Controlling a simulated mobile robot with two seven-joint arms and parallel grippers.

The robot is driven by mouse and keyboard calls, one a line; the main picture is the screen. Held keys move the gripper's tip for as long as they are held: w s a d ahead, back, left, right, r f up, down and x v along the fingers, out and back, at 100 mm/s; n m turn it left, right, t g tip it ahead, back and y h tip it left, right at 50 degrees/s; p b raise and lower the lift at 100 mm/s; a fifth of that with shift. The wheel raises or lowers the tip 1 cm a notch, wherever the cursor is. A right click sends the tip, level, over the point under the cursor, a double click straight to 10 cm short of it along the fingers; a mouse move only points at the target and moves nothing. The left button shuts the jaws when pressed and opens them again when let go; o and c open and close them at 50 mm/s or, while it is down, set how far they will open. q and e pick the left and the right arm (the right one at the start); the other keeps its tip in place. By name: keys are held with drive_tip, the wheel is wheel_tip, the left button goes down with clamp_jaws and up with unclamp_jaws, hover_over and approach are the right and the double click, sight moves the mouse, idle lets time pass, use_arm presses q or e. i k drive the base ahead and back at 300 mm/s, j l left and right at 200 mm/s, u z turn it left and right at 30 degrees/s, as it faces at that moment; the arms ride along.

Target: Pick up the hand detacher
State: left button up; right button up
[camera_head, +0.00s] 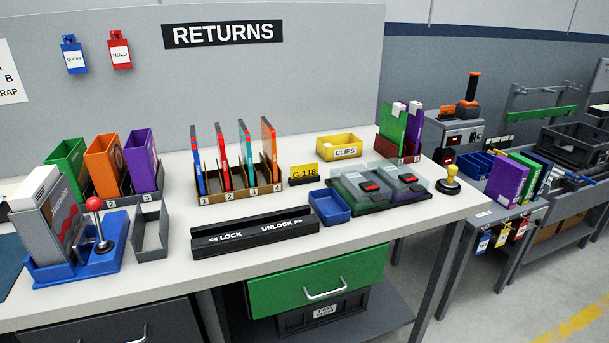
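No label in view reads hand detacher, so I cannot tell for certain which thing it is. A small tool with a yellow knob on a dark round base (449,181) stands upright near the right end of the white bench, beside the clear cases. A red ball-topped lever (97,223) stands in a blue tray at the left. A tool with an upright black handle and orange tip (470,95) sits on a grey box beyond the bench. Neither of my grippers is in view.
A green drawer (315,282) is below. Grey floor (480,315) is clear at lower right.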

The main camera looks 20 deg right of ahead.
sight(448, 183)
drive_tip(key=i+l+z, duration=0.1)
drive_tip(key=l+z, duration=0.15)
drive_tip(key=z, duration=0.25)
drive_tip(key=i+l+z, duration=0.15)
drive_tip(key=z, duration=0.35)
